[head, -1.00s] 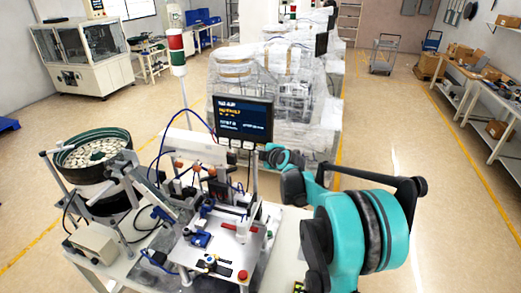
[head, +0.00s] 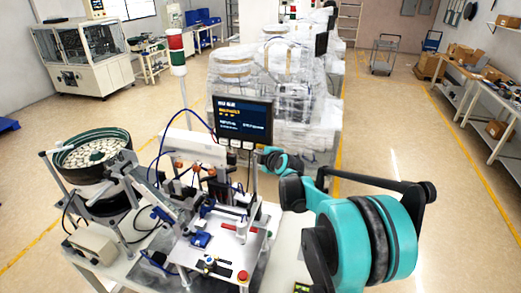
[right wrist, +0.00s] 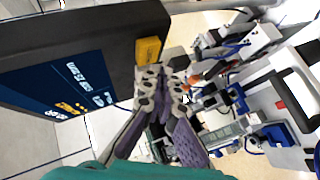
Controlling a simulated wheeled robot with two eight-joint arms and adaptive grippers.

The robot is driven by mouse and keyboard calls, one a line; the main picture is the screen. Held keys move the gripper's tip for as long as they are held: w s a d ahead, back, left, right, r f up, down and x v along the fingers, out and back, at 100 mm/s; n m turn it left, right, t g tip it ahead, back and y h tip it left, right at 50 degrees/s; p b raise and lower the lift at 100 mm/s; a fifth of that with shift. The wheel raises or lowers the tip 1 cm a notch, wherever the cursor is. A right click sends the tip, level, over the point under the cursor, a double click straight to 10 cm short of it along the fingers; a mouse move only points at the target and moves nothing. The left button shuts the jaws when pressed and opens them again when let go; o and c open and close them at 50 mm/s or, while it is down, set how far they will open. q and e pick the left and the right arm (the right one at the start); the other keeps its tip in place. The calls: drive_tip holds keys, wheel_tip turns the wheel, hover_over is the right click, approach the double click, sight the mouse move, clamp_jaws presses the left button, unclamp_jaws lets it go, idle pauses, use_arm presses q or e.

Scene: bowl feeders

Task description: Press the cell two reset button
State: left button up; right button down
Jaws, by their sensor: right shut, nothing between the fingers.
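A black display panel (head: 243,118) with a lit blue screen stands above the cell's work plate. A row of small buttons (head: 235,143) runs along its lower edge. In the right wrist view the panel (right wrist: 75,65) fills the upper left, and a yellow button (right wrist: 149,50) shows on its edge. My right gripper (head: 262,152) is shut and empty at the panel's lower right corner. In the right wrist view its fingertips (right wrist: 163,72) are close beside the yellow button; I cannot tell whether they touch. No label marking the reset button is readable. My left gripper is out of view.
A bowl feeder (head: 92,152) full of pale parts stands at left. A red and green signal tower (head: 177,50) rises behind the cell. The work plate (head: 222,255) carries fixtures and a red button (head: 242,275). Wrapped machines (head: 275,85) stand behind.

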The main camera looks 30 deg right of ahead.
drive_tip(key=s+a, duration=0.3)
drive_tip(key=shift+s+a, duration=0.25)
idle(0.4)
wheel_tip(320, 180, up, 6)
drive_tip(key=s+a+p, duration=0.2)
drive_tip(key=p, duration=0.2)
drive_tip(key=shift+s+a, duration=0.1)
idle(0.5)
